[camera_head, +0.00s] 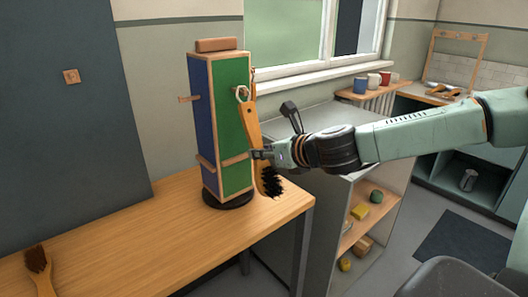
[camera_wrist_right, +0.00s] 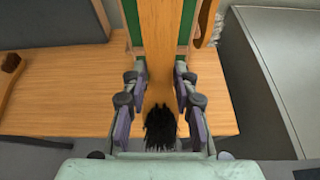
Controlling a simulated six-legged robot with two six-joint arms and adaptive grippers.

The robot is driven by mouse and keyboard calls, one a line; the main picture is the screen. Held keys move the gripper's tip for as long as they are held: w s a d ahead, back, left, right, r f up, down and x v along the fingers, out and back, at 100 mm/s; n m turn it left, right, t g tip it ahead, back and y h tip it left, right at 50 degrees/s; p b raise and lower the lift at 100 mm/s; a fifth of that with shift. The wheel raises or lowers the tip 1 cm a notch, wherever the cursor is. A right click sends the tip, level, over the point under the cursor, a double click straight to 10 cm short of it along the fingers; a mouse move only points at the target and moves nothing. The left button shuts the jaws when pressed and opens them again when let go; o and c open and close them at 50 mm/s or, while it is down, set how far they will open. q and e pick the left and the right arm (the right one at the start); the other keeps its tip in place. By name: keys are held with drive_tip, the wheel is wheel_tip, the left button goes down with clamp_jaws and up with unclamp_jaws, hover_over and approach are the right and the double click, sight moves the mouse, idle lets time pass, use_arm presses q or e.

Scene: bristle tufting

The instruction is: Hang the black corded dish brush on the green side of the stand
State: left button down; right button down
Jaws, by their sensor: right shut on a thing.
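The stand (camera_head: 233,125) is an upright column with a green side and a blue side, on a black round base. The dish brush (camera_head: 252,125) has a wooden handle and black bristles and hangs bristles-down in front of the green side. A pale cord loop (camera_head: 241,93) shows at its top, by the upper green side; I cannot tell whether it is around a peg. My right gripper (camera_head: 262,153) is shut on the brush's lower handle; in the right wrist view the fingers flank the handle (camera_wrist_right: 160,60) above the black bristles (camera_wrist_right: 161,130). My left gripper is not in view.
The stand is on a wooden table (camera_head: 130,230), near its right end. Another brush (camera_head: 38,268) lies at the table's front left. A peg (camera_head: 188,98) sticks out of the blue side. A shelf unit (camera_head: 345,215) with small items stands to the right. The table's middle is clear.

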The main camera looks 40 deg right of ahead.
drive_tip(key=c, duration=1)
unclamp_jaws()
drive_tip(key=shift+p+v, duration=1.75)
drive_tip(key=shift+p, duration=3.75)
drive_tip(key=shift+p+v, duration=1.8)
drive_tip(key=shift+p, duration=2.2)
